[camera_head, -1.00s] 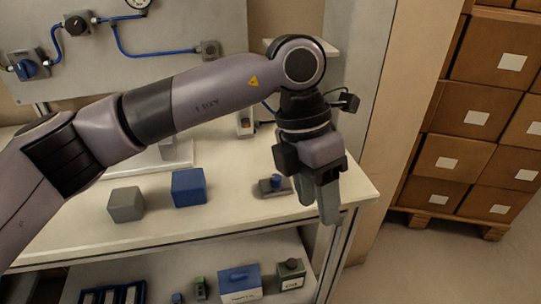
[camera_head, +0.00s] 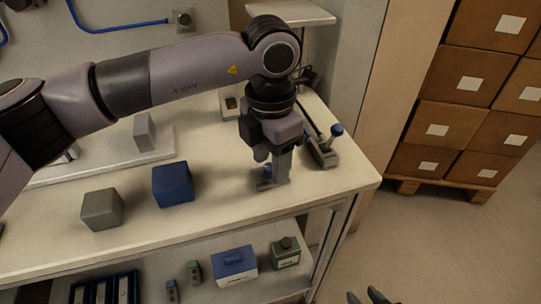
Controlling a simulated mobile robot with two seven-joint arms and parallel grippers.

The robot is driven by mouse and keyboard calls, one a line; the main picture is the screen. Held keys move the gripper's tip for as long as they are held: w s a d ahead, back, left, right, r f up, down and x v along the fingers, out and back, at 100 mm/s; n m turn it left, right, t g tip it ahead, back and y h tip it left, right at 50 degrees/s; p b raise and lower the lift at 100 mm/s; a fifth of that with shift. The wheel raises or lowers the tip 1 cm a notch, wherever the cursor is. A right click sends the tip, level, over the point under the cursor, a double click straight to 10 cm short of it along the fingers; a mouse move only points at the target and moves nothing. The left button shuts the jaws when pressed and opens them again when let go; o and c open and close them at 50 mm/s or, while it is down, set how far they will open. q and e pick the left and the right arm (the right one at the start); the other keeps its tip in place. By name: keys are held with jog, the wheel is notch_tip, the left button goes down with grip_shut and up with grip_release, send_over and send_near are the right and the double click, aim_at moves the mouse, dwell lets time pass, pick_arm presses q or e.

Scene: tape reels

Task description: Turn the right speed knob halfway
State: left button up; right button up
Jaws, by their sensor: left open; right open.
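A small grey device with a blue knob (camera_head: 265,171) sits near the right end of the workbench. My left gripper (camera_head: 278,176) points down right at it, with the fingers seen overlapping and hiding part of it; I cannot tell whether they touch the knob. A grey block with a blue-tipped lever (camera_head: 322,154) stands just right of the gripper. No label shows which of these is the right speed knob. My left gripper is open. Only the dark tips of my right gripper (camera_head: 365,297) show at the bottom edge, open and away from the bench.
A grey cube (camera_head: 102,209) and a blue cube (camera_head: 173,184) sit on the workbench (camera_head: 220,214) left of the gripper. Stacked cartons (camera_head: 448,112) stand right. The floor between is clear.

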pick_arm(q)
jog(key=shift+f, duration=0.25)
pick_arm(e)
jog(key=shift+w, duration=0.1)
pick_arm(q)
grip_shut()
pick_arm(e)
jog(key=shift+w+r, duration=0.1)
jog(key=shift+r, duration=0.05)
jog(key=shift+f, duration=0.2)
